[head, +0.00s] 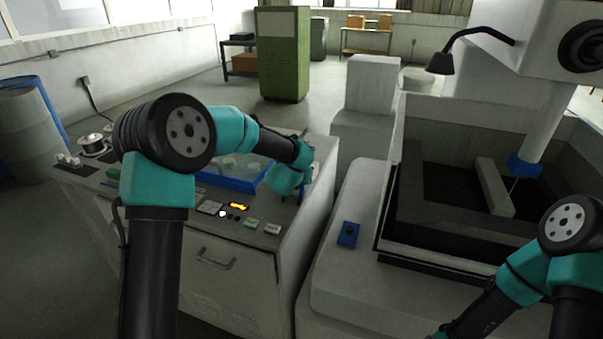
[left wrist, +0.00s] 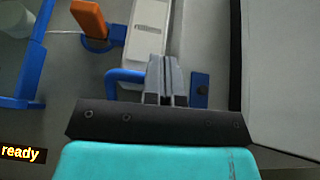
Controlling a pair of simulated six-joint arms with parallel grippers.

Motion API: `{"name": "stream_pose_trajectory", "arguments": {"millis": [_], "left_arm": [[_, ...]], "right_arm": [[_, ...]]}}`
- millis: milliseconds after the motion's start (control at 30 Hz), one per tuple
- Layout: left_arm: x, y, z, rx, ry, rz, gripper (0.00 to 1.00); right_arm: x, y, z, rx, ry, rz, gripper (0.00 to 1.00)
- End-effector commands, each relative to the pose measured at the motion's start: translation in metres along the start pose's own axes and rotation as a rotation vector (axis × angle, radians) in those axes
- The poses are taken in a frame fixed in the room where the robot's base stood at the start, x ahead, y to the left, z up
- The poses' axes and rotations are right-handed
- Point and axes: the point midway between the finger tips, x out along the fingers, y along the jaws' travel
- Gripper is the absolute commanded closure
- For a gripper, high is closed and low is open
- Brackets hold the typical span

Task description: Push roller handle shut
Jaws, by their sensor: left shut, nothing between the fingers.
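In the left wrist view a pale block with a dark slot (left wrist: 149,28) lies beyond my left gripper (left wrist: 166,62). A curved blue bar (left wrist: 120,74) runs along its left side, close to the fingers; I cannot tell if they touch. An orange lever (left wrist: 88,17) on a blue ring sits to its left. I cannot tell which of these parts is the roller handle. My left gripper is shut and empty. In the head view my left wrist is over the right end of the grey cabinet top, and its fingers are not clear. My right gripper is out of view.
A blue-rimmed tray (head: 243,184) lies on the cabinet (head: 230,285), left of my left wrist. A lit yellow display (head: 238,206) and buttons are at its front. The large machine (head: 335,275) stands to the right, with a blue box (head: 348,234) on it.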

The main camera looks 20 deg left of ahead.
Motion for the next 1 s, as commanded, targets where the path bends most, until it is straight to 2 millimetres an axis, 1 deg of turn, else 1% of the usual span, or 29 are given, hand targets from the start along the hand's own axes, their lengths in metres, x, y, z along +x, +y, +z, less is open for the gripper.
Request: {"name": "stream_pose_trajectory", "arguments": {"millis": [33, 267, 367, 467, 567, 700, 1000], "left_arm": [[0.001, -0.001, -0.004, -0.001, 0.008, -0.002, 1.0], [0.001, -0.001, -0.005, -0.001, 0.01, -0.002, 1.0], [-0.002, -0.001, -0.004, -0.001, 0.01, -0.003, 1.0], [-0.008, -0.002, -0.001, -0.001, 0.008, -0.003, 1.0], [-0.018, -0.003, 0.004, 0.0, 0.006, -0.004, 1.0], [-0.039, -0.003, 0.013, 0.0, 0.001, -0.004, 1.0], [-0.049, -0.004, 0.037, 0.0, -0.002, -0.003, 1.0]], "right_arm": [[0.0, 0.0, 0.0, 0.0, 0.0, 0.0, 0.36], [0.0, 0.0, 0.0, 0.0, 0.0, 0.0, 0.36], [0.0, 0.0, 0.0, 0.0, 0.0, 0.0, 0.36], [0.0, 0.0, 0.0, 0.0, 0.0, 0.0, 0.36], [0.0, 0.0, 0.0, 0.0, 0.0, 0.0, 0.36], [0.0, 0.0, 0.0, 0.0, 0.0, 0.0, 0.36], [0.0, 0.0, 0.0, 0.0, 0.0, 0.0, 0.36]]}}
